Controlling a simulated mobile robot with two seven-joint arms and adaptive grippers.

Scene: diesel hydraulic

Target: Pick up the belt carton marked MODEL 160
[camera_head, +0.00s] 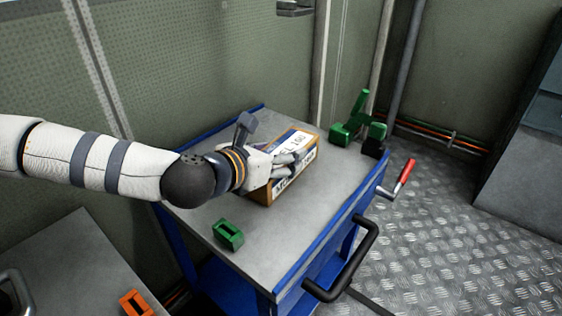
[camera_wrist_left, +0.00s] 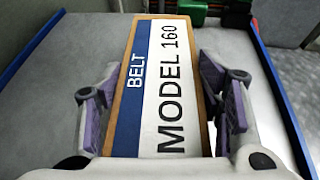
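The belt carton (camera_head: 300,138) is a long brown box with a white and blue label, lying on the grey top of a blue cart (camera_head: 345,170). In the left wrist view the carton (camera_wrist_left: 163,62) reads BELT and MODEL 160. My left gripper (camera_head: 291,158) is over the carton, and its fingers hide part of it. In the left wrist view the fingers of my left gripper (camera_wrist_left: 160,98) stand apart, one on each side of the carton. The right finger looks close to the carton's side; I cannot tell whether either touches. My right gripper is not in view.
A green block (camera_head: 228,234) lies on the cart's near left part. A green fixture (camera_head: 358,122) stands at the far end. A red-handled tool (camera_head: 403,178) and black handle (camera_head: 350,265) stick out on the right. A wall (camera_head: 190,60) runs behind the cart.

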